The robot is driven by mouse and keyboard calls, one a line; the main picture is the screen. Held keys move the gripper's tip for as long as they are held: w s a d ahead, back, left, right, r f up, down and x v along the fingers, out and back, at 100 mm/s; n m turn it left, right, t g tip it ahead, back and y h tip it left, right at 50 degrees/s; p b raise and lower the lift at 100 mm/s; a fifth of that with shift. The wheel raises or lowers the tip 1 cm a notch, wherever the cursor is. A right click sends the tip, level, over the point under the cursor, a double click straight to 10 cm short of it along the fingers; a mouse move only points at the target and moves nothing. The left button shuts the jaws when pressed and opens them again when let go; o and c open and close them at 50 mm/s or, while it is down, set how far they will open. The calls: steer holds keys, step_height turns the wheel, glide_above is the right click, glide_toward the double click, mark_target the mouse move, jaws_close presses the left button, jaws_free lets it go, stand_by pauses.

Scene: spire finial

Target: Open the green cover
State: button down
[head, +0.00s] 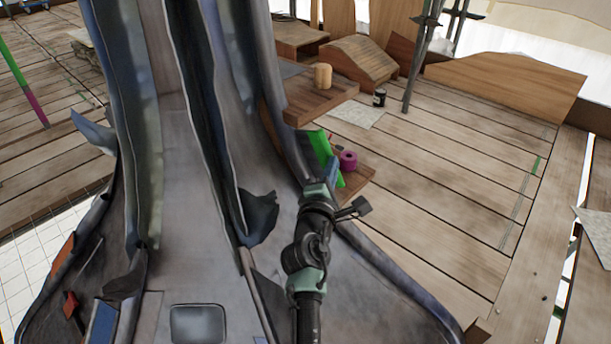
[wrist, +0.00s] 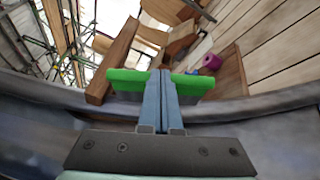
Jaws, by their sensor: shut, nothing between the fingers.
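The green cover (head: 319,142) stands at the edge of the grey spire, right of centre in the head view. In the wrist view, the green cover (wrist: 125,78) is a bright green strip with a dark grey face, running left to right behind my fingers. My gripper (head: 333,168) is shut and empty, with its blue fingers at the cover's right side in the head view. In the wrist view, my gripper (wrist: 163,76) has its fingertips overlapping the middle of the cover. I cannot tell whether they touch it. The cover's middle is hidden by the fingers.
A magenta roll (head: 348,160) sits on a small wooden ledge (head: 358,178) close to my fingers. A wooden step (head: 318,98) carrying a tan cylinder (head: 323,76) stands just behind. A dark jar (head: 379,98) and a pole are farther back. The plank floor (head: 450,190) at right is mostly clear.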

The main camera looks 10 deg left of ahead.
steer(key=shift+w+d+r, duration=0.2)
steer(key=shift+w+d, duration=0.4)
steer(key=shift+w, duration=0.2)
stand_by(1.5)
